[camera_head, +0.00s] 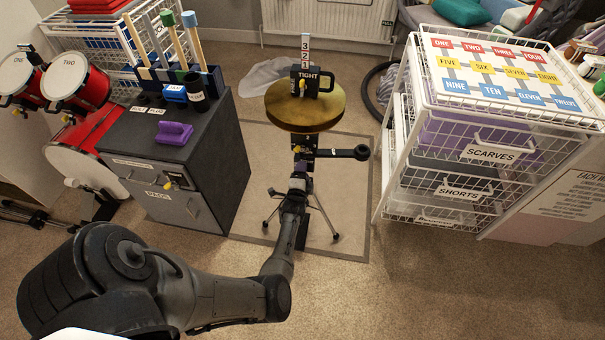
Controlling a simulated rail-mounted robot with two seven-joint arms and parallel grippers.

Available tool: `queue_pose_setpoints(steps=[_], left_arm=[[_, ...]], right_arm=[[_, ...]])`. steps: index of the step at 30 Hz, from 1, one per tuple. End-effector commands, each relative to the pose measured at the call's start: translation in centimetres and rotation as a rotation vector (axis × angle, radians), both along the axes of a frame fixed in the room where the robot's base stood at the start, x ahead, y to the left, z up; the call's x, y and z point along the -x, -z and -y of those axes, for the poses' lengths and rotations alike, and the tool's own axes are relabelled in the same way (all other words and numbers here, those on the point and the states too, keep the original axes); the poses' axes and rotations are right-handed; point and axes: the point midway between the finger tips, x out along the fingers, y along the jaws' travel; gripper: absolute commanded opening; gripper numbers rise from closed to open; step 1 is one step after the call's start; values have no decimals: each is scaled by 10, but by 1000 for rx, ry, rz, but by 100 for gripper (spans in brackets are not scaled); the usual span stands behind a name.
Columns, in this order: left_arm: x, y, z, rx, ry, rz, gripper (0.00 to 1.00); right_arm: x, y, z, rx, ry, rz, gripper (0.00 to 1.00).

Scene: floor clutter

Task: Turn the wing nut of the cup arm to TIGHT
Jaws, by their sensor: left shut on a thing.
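The cup arm (342,153) is a black bar reaching right from the stand's post, with a round end. A small yellow part (297,149) shows at its left end by the post. My left gripper (299,172) is at the post just below that part, seen from behind. It is shut on what appears to be the wing nut of the cup arm, which the gripper mostly hides. The nut's angle cannot be read. A black block (326,80) marked TIGHT, with a yellow knob, sits above the brass cymbal (303,112). My right gripper is not in view.
The tripod stand is on a beige mat (345,221). A dark grey cabinet (222,150) with tools on top is at left, beside red drums (82,93). A white wire drawer unit (391,150) is at right.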

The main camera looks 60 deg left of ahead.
Motion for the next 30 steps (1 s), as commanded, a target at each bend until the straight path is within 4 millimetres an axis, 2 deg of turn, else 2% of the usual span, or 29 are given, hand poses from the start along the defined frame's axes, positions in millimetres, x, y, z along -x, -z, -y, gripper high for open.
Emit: queue_pose_setpoints(steps=[22,23,30], left_arm=[[0,0,0,-52,0,-59,36],[0,0,0,-52,0,-59,60],[0,0,0,-51,0,-59,83]], right_arm=[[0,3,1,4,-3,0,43],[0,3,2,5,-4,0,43],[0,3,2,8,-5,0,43]])
